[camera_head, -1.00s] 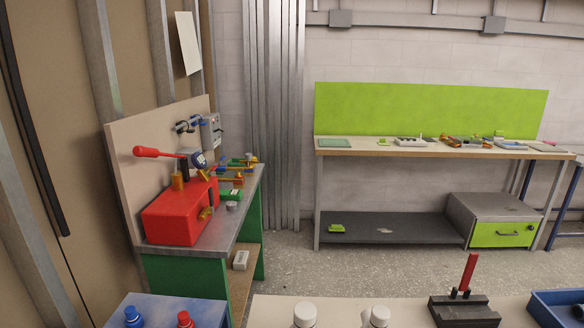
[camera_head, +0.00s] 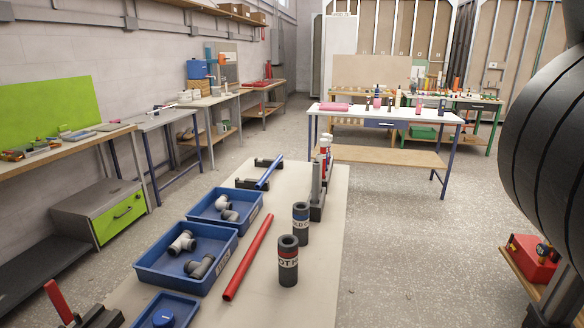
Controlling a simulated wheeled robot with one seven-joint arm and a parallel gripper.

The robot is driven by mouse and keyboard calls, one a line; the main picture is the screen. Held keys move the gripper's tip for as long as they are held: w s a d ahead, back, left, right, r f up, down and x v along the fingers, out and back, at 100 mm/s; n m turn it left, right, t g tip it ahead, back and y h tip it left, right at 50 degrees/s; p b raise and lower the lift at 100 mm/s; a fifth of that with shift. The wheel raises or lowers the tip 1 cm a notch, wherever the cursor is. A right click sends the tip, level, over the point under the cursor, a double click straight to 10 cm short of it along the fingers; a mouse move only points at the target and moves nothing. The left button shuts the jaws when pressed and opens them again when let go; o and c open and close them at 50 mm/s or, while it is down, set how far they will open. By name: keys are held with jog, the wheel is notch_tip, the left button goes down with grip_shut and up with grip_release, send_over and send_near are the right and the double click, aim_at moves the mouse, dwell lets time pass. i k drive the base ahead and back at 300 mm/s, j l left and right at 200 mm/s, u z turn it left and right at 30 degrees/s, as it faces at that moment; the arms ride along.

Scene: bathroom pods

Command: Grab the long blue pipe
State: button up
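A long blue pipe (camera_head: 270,172) lies at the far part of the near workbench (camera_head: 318,278), next to low black holders (camera_head: 250,184). It looks thin and small from here, and I cannot tell exactly how it rests on the holders. My gripper is not in view. A large dark ribbed shape at the right edge may be part of my arm.
A red pipe (camera_head: 248,258) lies nearer on the bench, beside blue bins (camera_head: 164,280) with grey fittings. Dark labelled cylinders (camera_head: 288,262) and a black stand (camera_head: 317,200) stand at the right side. Open floor (camera_head: 420,240) lies right of the bench.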

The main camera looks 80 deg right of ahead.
aim_at(268, 174)
jog(key=z, duration=1.6)
jog(key=i+l, duration=0.3)
jog(key=i+l+u, duration=0.1)
jog(key=i+l, duration=0.2)
jog(key=l, duration=0.2)
jog(key=i+l, duration=0.3)
jog(key=l, duration=0.15)
jog(key=i+l+u, duration=0.1)
jog(key=i+l, duration=0.45)
jog(key=l, duration=0.3)
jog(key=i+l+u, duration=0.15)
jog(key=i+l, duration=0.15)
jog(key=l, duration=0.15)
jog(key=i+l, duration=0.25)
jog(key=l, duration=0.25)
jog(key=i+l+u, duration=0.1)
jog(key=i+l, duration=0.15)
jog(key=l, duration=0.2)
